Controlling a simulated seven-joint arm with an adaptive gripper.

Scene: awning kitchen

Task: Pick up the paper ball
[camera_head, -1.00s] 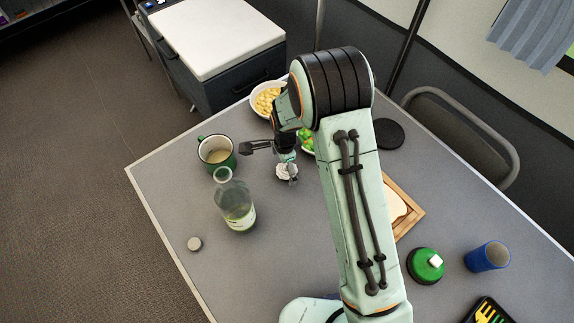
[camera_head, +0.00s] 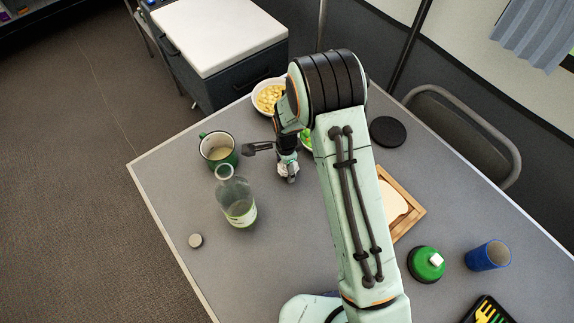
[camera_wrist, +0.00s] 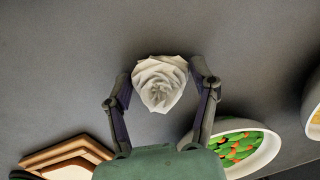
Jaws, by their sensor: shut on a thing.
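The white crumpled paper ball (camera_wrist: 160,84) sits between the two fingertips of my gripper (camera_wrist: 161,82) in the wrist view, with a finger against each side. My gripper is shut on it. In the head view, my gripper (camera_head: 287,172) points down over the table, and only a little of the paper ball (camera_head: 285,169) shows around the fingers. Whether the ball touches the tabletop is hard to tell.
A glass bottle (camera_head: 235,197) and a green mug (camera_head: 218,149) stand left of my gripper. A bowl of yellowish pieces (camera_head: 268,96) is behind it. A bowl of green and orange pieces (camera_wrist: 240,146) is close by. A bread board (camera_head: 412,222) lies to the right.

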